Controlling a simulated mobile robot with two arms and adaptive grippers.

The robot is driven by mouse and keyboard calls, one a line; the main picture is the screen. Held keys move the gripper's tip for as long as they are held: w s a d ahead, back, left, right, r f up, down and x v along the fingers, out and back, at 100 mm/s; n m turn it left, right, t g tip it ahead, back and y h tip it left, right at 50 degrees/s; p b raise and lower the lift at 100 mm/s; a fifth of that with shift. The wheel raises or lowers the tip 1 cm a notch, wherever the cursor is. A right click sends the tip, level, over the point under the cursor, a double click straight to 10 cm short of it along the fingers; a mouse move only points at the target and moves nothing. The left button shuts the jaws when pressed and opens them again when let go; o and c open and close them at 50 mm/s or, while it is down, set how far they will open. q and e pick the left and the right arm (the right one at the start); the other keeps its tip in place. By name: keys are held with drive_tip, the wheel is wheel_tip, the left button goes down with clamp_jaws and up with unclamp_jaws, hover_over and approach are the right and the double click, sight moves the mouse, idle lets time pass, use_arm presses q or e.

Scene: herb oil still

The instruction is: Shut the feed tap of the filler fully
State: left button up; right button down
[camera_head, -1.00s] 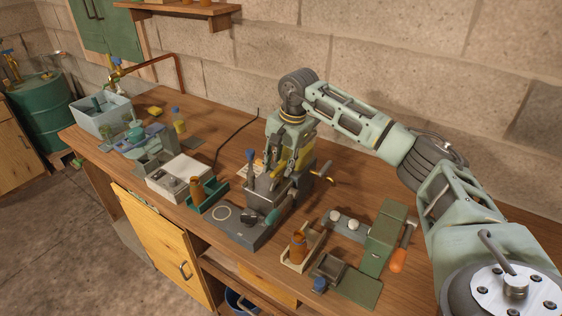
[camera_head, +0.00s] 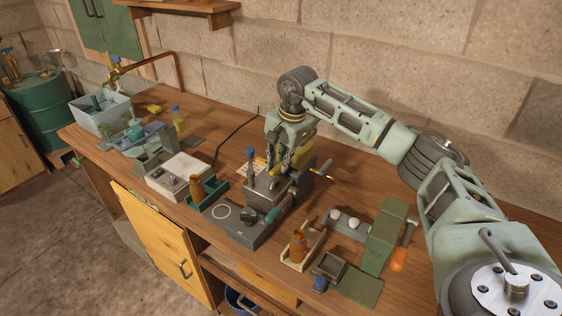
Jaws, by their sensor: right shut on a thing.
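The filler (camera_head: 237,226) is a dark grey machine on the bench, with a low front base and a taller grey block (camera_head: 263,193) behind. A round green knob (camera_head: 272,216) sits at its front, and a brass-coloured crank (camera_head: 322,172) sticks out to the right. My right gripper (camera_head: 279,174) reaches down over the tall block and is shut on a small part there, apparently the feed tap's handle. The fingers hide most of that part, so the tap's angle cannot be told. A yellow part shows behind the gripper. My left gripper is out of view.
A blue-topped post (camera_head: 250,154) stands close left of the gripper. A white-topped box (camera_head: 178,174) and grey basin (camera_head: 100,115) are to the left.

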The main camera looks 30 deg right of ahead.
sight(273, 171)
drive_tip(key=m+b, duration=0.1)
drive_tip(key=m, duration=0.3)
drive_tip(key=shift+a+h, duration=0.15)
drive_tip(key=shift+h, duration=0.15)
drive_tip(key=m+h, duration=0.1)
drive_tip(key=m, duration=0.3)
drive_tip(key=shift+s+a+m+b, duration=0.1)
drive_tip(key=shift+m+b, duration=0.2)
drive_tip(key=shift+b, duration=0.1)
drive_tip(key=m, duration=0.4)
drive_tip(key=shift+a+m+h, duration=0.15)
drive_tip(key=shift+m+h, duration=0.15)
drive_tip(key=shift+r+m+g, duration=0.15)
drive_tip(key=shift+m+g, duration=0.45)
drive_tip(key=shift+m, duration=1.5)
drive_tip(key=c, duration=1.7)
unclamp_jaws()
drive_tip(key=shift+a+b, duration=0.15)
drive_tip(key=shift+b, duration=0.15)
drive_tip(key=shift+c, duration=0.2)
wheel_tip(273, 171, up, 12)
drive_tip(key=a, duration=0.2)
drive_tip(key=shift+s, duration=0.3)
